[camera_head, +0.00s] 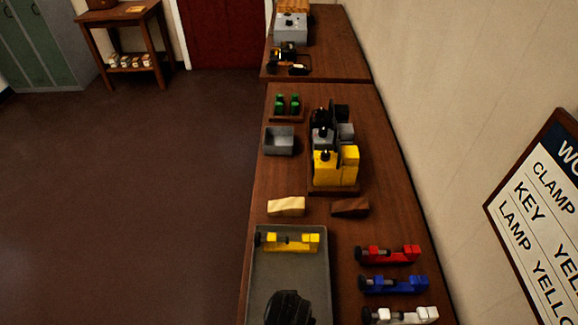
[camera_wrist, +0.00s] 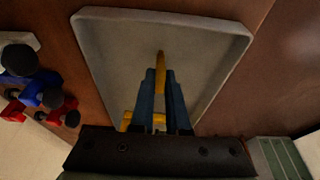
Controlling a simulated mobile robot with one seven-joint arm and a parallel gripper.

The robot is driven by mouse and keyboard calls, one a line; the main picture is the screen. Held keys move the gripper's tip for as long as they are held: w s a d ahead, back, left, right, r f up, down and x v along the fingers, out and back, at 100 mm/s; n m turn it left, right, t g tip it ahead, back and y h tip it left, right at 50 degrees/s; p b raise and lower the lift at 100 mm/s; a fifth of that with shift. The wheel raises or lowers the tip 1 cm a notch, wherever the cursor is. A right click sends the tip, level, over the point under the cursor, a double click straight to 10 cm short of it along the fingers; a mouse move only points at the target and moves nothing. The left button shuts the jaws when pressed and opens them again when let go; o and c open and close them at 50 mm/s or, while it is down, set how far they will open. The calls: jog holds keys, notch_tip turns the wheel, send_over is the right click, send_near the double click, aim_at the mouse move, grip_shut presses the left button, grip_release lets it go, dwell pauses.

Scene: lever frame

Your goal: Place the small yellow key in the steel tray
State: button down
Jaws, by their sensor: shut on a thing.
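My gripper (camera_wrist: 160,80) is shut on a small yellow key (camera_wrist: 161,60) in the wrist view, and the key's narrow end sticks out past the fingertips. The key is over the wide grey steel tray (camera_wrist: 100,30); I cannot tell whether it touches the tray floor. In the head view the tray (camera_head: 288,262) lies at the near left of the bench. The dark top of my gripper (camera_head: 288,308) covers its near part there and hides the key and fingers.
A yellow clamp (camera_head: 287,243) lies in the tray's far end. Red (camera_head: 390,254), blue (camera_head: 393,284) and white (camera_head: 402,315) clamps lie right of the tray. Beyond it are two wooden blocks, a yellow and black device (camera_head: 336,168) and a small grey bin (camera_head: 279,142).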

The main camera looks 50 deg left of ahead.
jog(key=shift+f, duration=0.2)
jog(key=c, duration=0.9)
grip_release()
jog(key=v, duration=1.2)
jog(key=shift+r, duration=0.2)
